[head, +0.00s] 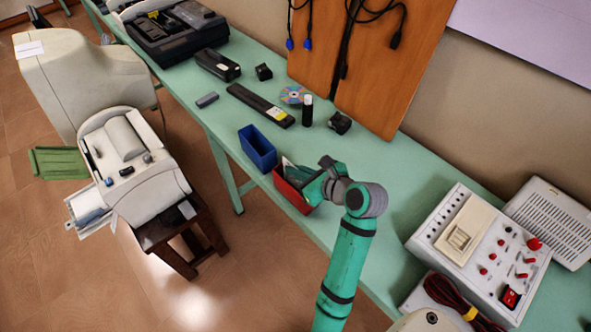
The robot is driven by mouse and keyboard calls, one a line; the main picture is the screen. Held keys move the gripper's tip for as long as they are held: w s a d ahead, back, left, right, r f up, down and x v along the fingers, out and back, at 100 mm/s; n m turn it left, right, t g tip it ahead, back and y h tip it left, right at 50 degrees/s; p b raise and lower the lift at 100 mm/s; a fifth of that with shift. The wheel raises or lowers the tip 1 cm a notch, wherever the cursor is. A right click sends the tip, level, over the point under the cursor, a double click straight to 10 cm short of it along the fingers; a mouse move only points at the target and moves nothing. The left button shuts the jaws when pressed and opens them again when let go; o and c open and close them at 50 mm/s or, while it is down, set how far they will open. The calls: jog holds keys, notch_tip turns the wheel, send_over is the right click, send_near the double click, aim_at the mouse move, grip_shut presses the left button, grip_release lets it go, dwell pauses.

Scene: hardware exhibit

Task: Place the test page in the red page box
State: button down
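The red page box (292,193) stands at the front edge of the green table, just right of a blue box. My arm reaches over the table from below, and my gripper (297,177) is down at the red box's opening. A small pale sheet-like edge (288,163) shows at the back left of the red box, beside my gripper. It may be the test page, but it is too small to be sure. My arm hides the right part of the box and its inside. My fingertips cannot be made out, nor whether they hold anything.
The blue box (257,147) stands close on the left. Behind are a long black bar (261,105), a disc (292,95) and a dark cylinder (307,110). A control panel (478,250) fills the right. A beige printer-like machine (130,165) stands on a stool at left.

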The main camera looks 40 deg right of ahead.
jog(key=shift+d+f, duration=0.1)
jog(key=shift+f, duration=0.05)
jog(key=c, duration=2)
grip_release()
jog(key=v, duration=1.2)
